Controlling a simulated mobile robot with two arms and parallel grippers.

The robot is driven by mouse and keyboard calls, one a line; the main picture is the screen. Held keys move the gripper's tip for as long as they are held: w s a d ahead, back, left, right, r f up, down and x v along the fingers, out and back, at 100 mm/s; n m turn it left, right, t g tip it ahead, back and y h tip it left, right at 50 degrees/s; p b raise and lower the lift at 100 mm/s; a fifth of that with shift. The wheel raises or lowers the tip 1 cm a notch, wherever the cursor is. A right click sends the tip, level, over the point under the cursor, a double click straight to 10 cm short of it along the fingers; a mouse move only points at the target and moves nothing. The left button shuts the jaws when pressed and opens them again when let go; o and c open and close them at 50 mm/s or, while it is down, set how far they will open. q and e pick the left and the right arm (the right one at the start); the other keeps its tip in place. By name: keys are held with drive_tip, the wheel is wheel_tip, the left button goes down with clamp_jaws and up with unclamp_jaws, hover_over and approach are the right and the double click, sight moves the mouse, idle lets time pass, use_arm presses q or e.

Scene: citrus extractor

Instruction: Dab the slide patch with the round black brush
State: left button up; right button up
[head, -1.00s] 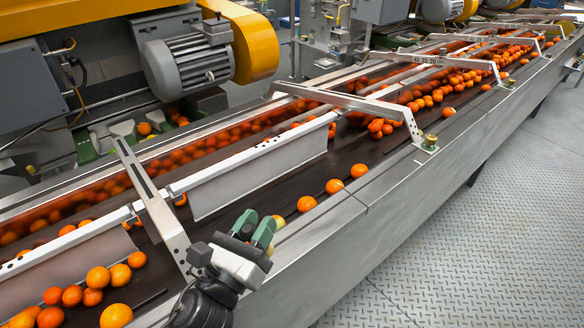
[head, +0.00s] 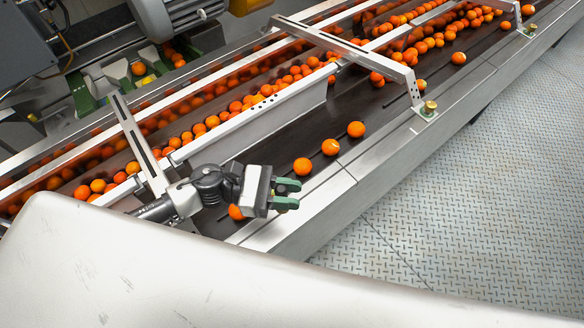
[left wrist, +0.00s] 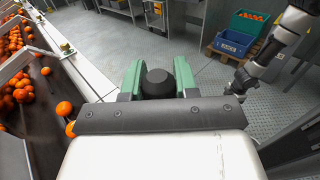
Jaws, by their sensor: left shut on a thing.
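My left gripper (head: 287,194) is at the near edge of the dark conveyor in the head view, its green fingers pointing right. In the left wrist view its two green fingers (left wrist: 159,78) are closed on a round black piece (left wrist: 158,84), which looks like the round black brush. Its handle and bristles are hidden. My right gripper (left wrist: 236,90) shows small and dark at the right of the left wrist view, apart from the left one; its fingers are unclear. I cannot make out a slide patch in either view.
The conveyor (head: 320,115) carries many oranges (head: 302,165), several near my left gripper. A metal bracket (head: 140,145) stands just left of that gripper, and another crosses farther right. Patterned floor (head: 480,200) lies clear at the right. Blue (left wrist: 233,42) and green crates stand beyond.

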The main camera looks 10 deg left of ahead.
use_arm(q)
drive_tip(key=shift+a+f, duration=0.1)
drive_tip(key=shift+f, duration=0.15)
drive_tip(key=shift+f+b, duration=0.25)
drive_tip(key=shift+b, duration=0.05)
drive_tip(key=shift+s+f+b, duration=0.25)
drive_tip(key=shift+f+b, duration=0.05)
drive_tip(key=shift+f, duration=0.05)
wheel_tip(320, 180, down, 3)
drive_tip(key=shift+r+b, duration=0.2)
drive_tip(key=shift+b, duration=0.65)
drive_tip(key=shift+f, duration=0.4)
use_arm(e)
drive_tip(key=f, duration=0.2)
drive_tip(key=shift+s+a+f, duration=0.15)
drive_tip(key=shift+a+f, duration=0.2)
drive_tip(key=shift+f, duration=0.05)
drive_tip(key=shift+d, duration=0.15)
